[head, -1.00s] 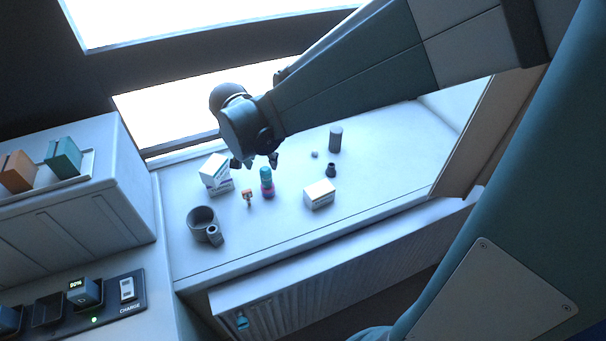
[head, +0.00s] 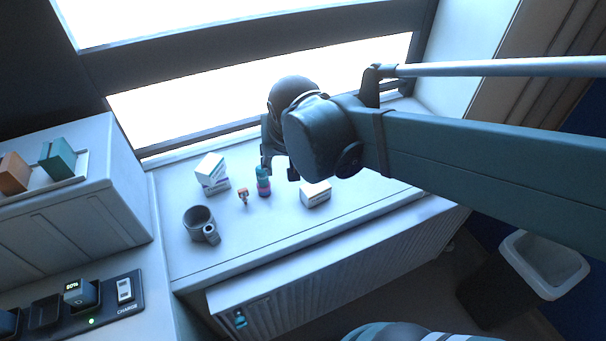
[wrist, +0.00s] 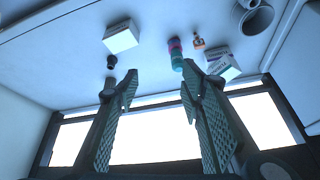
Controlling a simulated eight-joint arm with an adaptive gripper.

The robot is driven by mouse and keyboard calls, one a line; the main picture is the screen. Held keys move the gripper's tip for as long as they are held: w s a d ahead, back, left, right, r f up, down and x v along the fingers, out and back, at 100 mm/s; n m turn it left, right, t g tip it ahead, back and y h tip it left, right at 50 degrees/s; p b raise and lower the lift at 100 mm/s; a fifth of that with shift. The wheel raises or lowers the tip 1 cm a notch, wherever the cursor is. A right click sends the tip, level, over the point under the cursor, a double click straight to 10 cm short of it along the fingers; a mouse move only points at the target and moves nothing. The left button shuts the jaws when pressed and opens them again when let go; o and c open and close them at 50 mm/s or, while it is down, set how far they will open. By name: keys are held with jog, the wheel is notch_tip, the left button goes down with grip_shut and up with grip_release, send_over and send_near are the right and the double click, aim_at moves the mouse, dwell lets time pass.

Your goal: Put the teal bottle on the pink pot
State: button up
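The teal bottle (head: 262,173) stands upright on the pink pot (head: 264,190) on the white counter, with the two touching as far as I can see. In the wrist view the teal bottle (wrist: 178,62) and the pink pot (wrist: 174,44) line up one on the other, close to the right fingertip. My gripper (head: 280,170) is above and just right of the bottle in the head view. In the wrist view my gripper (wrist: 160,72) is open, with nothing between its fingers. The bottle appears outside the fingers' gap.
A small orange figure (head: 242,196) and stacked white boxes (head: 211,172) are left of the pot. A grey mug (head: 199,222) stands at front left. A white box (head: 316,194) is on the right. A small dark cup (wrist: 110,62) shows in the wrist view. The counter front is clear.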

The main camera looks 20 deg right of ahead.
jog(key=s+d+r+n+t+y, duration=0.1)
jog(key=s+n, duration=0.2)
jog(key=s, duration=0.6)
jog(key=shift+s+d+r+t, duration=0.25)
jog(key=shift+d+r+t, duration=0.05)
jog(key=shift+r+t, duration=0.1)
